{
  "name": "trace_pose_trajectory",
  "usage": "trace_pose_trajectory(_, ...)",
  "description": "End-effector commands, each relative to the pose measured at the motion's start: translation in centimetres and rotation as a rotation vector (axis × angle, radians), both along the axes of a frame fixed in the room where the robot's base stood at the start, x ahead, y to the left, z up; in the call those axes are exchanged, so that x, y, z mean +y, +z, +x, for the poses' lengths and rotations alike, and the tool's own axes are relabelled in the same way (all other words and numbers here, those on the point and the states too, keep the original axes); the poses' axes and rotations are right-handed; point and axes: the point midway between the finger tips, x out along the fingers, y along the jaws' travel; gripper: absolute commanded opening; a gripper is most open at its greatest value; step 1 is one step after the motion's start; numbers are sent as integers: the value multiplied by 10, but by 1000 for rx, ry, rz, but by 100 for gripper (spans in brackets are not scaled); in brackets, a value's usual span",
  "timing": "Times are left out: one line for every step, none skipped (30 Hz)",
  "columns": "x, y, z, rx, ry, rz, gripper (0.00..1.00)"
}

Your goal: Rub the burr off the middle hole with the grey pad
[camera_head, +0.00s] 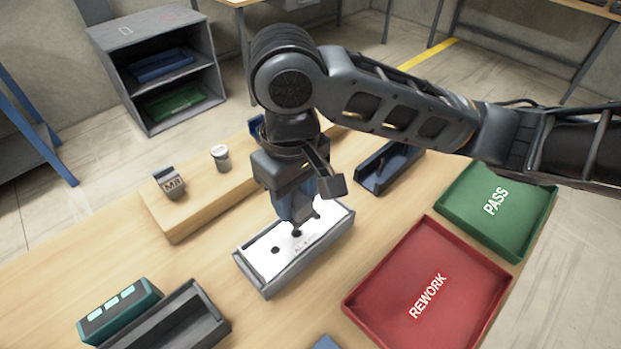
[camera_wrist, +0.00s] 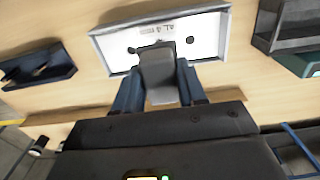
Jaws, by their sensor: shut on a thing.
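A white plate (camera_head: 262,262) with dark holes and printed lettering lies in a grey, low-walled holder (camera_head: 312,261) on the table. My gripper (camera_head: 298,208) points down over the plate. In the wrist view my gripper (camera_wrist: 158,85) is shut on the grey pad (camera_wrist: 157,68), a block with a rounded end. The plate (camera_wrist: 204,46) shows one hole left of the pad and one to the right. The pad covers the middle of the plate, so the middle hole and any burr are hidden there. I cannot tell whether the pad touches the plate.
A red REWORK tray (camera_head: 384,315) and green PASS tray (camera_head: 525,230) stand right. A dark blue trough (camera_head: 376,184) is behind. An M8 block (camera_head: 169,183) and small cylinder (camera_head: 220,158) stand on a wooden riser (camera_head: 180,223). A teal-topped box (camera_head: 120,312) and grey trough (camera_head: 208,328) are front left.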

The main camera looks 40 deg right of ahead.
Motion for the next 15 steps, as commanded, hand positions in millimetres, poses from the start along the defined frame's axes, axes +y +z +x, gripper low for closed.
trace_pose_trajectory(0, 0, 0, 0, -1, 0, 10)
trace_pose_trajectory(0, 0, 0, 0, -1, 0, 10)
trace_pose_trajectory(0, 0, 0, -1, 0, 0, 10)
trace_pose_trajectory(0, 0, 0, -1, 0, 0, 10)
trace_pose_trajectory(0, 0, 0, -1, 0, 0, 10)
trace_pose_trajectory(0, 0, 0, -1, 0, 0, 10)
trace_pose_trajectory(0, 0, 0, -1, 1, 0, 10)
trace_pose_trajectory(0, 0, 0, -1, 1, 0, 10)
trace_pose_trajectory(0, 0, 0, -1, 0, 1, 10)
trace_pose_trajectory(0, 0, 0, -1, 0, 1, 10)
trace_pose_trajectory(0, 0, 0, -1, 0, 1, 10)
trace_pose_trajectory(0, 0, 0, -1, 0, 2, 10)
trace_pose_trajectory(0, -3, 0, -1, 0, 1, 10)
trace_pose_trajectory(0, -5, 0, -1, 0, 1, 10)
trace_pose_trajectory(0, -8, 0, -1, 1, 1, 10)
